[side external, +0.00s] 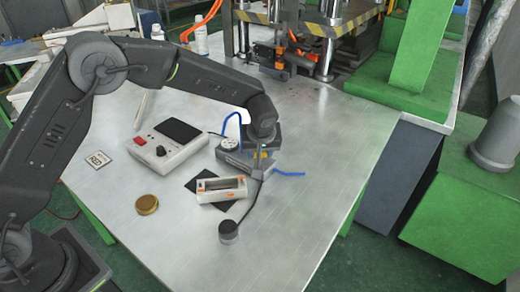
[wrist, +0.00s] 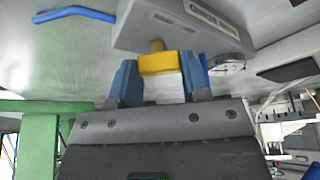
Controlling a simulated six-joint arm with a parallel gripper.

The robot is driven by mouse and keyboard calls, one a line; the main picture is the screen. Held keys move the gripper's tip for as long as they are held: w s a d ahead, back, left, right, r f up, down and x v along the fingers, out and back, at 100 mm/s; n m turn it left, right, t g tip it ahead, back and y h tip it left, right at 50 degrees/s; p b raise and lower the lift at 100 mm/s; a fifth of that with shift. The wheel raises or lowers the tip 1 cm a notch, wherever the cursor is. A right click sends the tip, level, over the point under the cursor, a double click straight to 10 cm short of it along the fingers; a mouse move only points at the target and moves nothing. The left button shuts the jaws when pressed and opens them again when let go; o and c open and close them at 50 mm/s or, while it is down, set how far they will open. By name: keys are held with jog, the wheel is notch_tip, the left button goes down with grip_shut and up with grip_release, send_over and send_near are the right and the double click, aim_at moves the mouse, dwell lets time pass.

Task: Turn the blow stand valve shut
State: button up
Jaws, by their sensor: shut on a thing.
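The blow stand (wrist: 190,22) is a grey box with a round gauge (wrist: 228,62) on its face. Its valve has a yellow handle (wrist: 160,64) on a brass stem. In the wrist view my gripper (wrist: 158,72) has its two blue fingers on either side of the handle and is shut on it. In the side view the blow stand (side external: 233,157) stands on the table with my wrist above its right end.
An orange-and-white device (side external: 221,189) lies in front of the stand. A control box (side external: 167,146) with a dark screen and a brass tin (side external: 147,204) are to the left. A blue hose (side external: 288,173) extends right. The table (side external: 320,200) is clear at right.

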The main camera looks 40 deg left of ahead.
jog(key=m+h, duration=0.1)
jog(key=m, duration=0.3)
jog(key=shift+t, duration=0.4)
jog(key=shift+a+m+h, duration=0.1)
jog(key=shift+m+h, duration=0.8)
jog(key=shift+m, duration=1.1)
jog(key=o, duration=0.9)
jog(key=shift+r, duration=0.1)
jog(key=v, duration=1.3)
jog(key=shift+s+r, duration=0.25)
jog(key=shift+s, duration=0.1)
